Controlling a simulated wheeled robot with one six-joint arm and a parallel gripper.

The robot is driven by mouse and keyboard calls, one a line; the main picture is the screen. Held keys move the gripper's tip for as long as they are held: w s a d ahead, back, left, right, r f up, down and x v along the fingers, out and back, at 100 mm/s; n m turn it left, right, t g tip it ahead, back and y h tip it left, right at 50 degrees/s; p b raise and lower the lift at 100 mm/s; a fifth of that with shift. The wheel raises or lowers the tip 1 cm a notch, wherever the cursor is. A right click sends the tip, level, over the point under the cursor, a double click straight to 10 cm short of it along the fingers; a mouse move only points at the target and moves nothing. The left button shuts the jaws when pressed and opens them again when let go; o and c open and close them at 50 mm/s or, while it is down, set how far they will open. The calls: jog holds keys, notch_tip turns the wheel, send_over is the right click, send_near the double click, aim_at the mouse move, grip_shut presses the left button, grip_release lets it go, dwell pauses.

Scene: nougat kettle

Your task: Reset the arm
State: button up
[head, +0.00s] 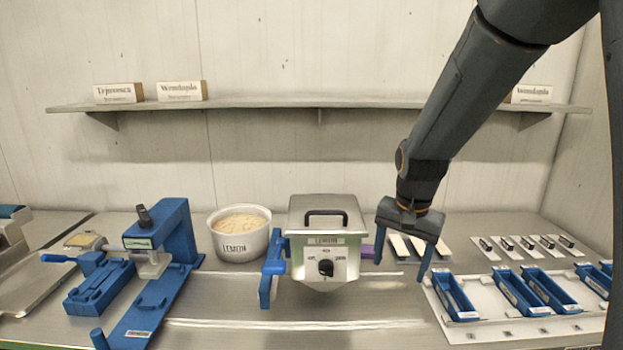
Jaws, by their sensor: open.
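My gripper (402,255) hangs down from my dark arm, right of the kettle. Its two blue fingers are spread apart, with nothing between them that I can see it holding. The kettle (325,242) is a metal box with a black lid handle, a dial on its front and a blue lever on its left side. The gripper's left finger is close to the kettle's right side in the picture; I cannot tell the gap in depth.
A white pot (240,235) of pale contents stands left of the kettle. A blue press (160,250) stands further left. A white tray (515,325) with blue bins lies at the right. White strips lie behind the gripper. A shelf (320,104) with labelled boxes spans the wall.

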jog(key=s+f+n, duration=0.3)
jog(key=s+n, duration=0.4)
jog(key=s, duration=0.7)
notch_tip(320, 180, down, 12)
jog(key=b, duration=1)
jog(key=shift+a+r+g, duration=0.2)
jog(key=shift+g, duration=0.1)
jog(key=shift+o, duration=0.3)
jog(key=shift+w, duration=0.1)
